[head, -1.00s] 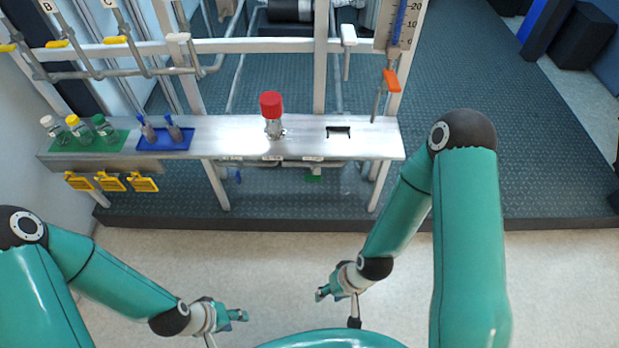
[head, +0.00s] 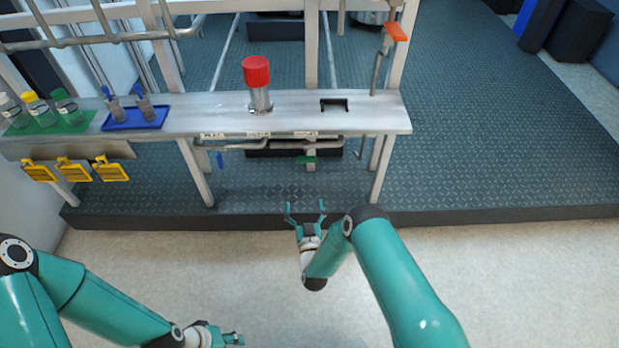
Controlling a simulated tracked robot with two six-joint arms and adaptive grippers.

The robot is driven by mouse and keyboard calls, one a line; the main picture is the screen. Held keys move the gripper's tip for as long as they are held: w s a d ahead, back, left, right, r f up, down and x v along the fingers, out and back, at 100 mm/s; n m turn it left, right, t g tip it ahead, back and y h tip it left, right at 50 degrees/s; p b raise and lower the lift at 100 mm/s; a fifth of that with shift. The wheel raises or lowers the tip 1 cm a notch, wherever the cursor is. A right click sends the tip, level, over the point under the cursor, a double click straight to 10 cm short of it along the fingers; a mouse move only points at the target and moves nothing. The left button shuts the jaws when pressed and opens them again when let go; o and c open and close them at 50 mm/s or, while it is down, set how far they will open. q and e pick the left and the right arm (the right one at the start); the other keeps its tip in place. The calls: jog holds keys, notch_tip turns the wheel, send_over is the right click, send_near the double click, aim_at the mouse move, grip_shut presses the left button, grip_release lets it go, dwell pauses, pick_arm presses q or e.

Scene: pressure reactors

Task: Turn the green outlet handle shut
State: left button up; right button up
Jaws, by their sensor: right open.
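The green outlet handle (head: 304,159) sits on the pipe under the front edge of the metal bench, right of the blue handle. It looks small and roughly level from here; its exact angle is hard to tell. My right gripper (head: 306,208) is open and empty, fingers spread and pointing toward the bench. It is below the green handle in the picture and apart from it. My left gripper (head: 236,339) is low at the bottom edge, away from the bench; its finger gap cannot be made out.
A blue handle (head: 220,160) hangs from the same pipe. The bench (head: 205,113) carries a red-capped cylinder (head: 257,84), a blue tray (head: 135,118) and a green mat (head: 48,124) with bottles. Yellow tags (head: 75,171) hang at left. A bench leg (head: 381,170) stands right of the handle.

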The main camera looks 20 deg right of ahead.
aim_at(307, 158)
pick_arm(q)
notch_tip(307, 158, down, 10)
jog(key=b, duration=0.8)
pick_arm(e)
jog(key=w+d+r+t+h, duration=0.1)
jog(key=w, duration=0.3)
jog(key=w+d+r+t+h, duration=0.1)
jog(key=w+d+r, duration=0.1)
jog(key=w, duration=0.3)
jog(key=w+d+r+t+h, duration=0.1)
jog(key=w+d+r, duration=0.1)
jog(key=w, duration=0.2)
jog(key=shift+w+r+m, duration=0.2)
jog(key=shift+r+m, duration=0.05)
jog(key=shift+m, duration=0.15)
